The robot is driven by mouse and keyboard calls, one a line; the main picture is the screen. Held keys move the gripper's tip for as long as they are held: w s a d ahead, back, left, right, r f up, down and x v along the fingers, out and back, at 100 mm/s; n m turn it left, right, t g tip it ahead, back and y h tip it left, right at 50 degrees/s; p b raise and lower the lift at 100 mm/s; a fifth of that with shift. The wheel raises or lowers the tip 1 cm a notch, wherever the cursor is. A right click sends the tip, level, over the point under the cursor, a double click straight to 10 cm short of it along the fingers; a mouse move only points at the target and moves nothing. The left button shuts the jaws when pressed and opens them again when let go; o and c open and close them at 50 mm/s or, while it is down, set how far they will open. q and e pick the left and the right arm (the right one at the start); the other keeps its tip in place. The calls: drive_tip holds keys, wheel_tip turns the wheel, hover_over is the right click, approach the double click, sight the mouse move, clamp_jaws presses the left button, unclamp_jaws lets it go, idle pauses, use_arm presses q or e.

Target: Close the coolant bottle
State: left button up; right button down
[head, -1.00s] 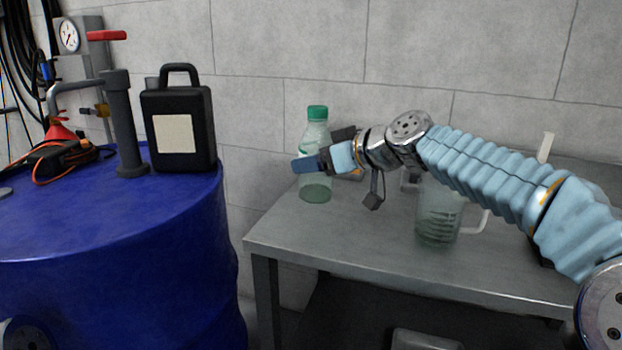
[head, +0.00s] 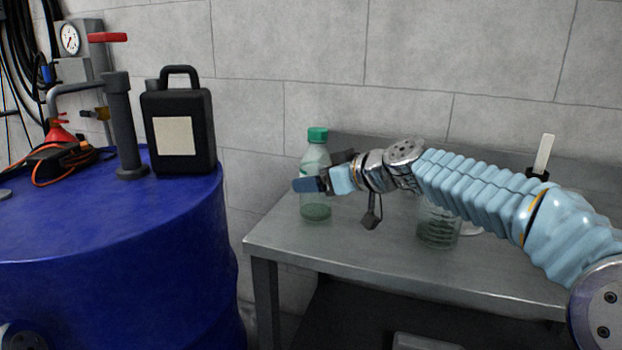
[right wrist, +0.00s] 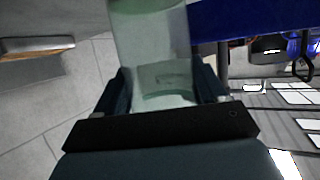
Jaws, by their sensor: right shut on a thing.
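The coolant bottle (head: 315,208) is clear with a little green liquid at its bottom. It stands upright at the table's left side in the head view, with a green cap (head: 317,134) at its top. How tight the cap sits cannot be told. My right gripper (head: 309,184) is shut on the bottle's body, below the cap. In the right wrist view the pale bottle (right wrist: 160,45) lies between both fingers. Whether its base touches the table is unclear. My left gripper is not in view.
The grey table (head: 345,262) also bears a clear beaker (head: 438,228), partly behind my right arm, and an upright pale-handled tool (head: 544,153). A blue drum (head: 110,235) with a black canister (head: 180,125) stands left.

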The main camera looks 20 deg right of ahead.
drive_tip(key=shift+f, duration=0.25)
drive_tip(key=shift+c, duration=0.4)
unclamp_jaws()
drive_tip(key=shift+r, duration=0.3)
drive_tip(key=shift+s+d+r, duration=0.1)
drive_tip(key=shift+s+r, duration=0.05)
drive_tip(key=v, duration=1.1)
drive_tip(key=shift+s+d+b, duration=0.2)
drive_tip(key=shift+s+b, duration=0.05)
drive_tip(key=shift+b, duration=0.15)
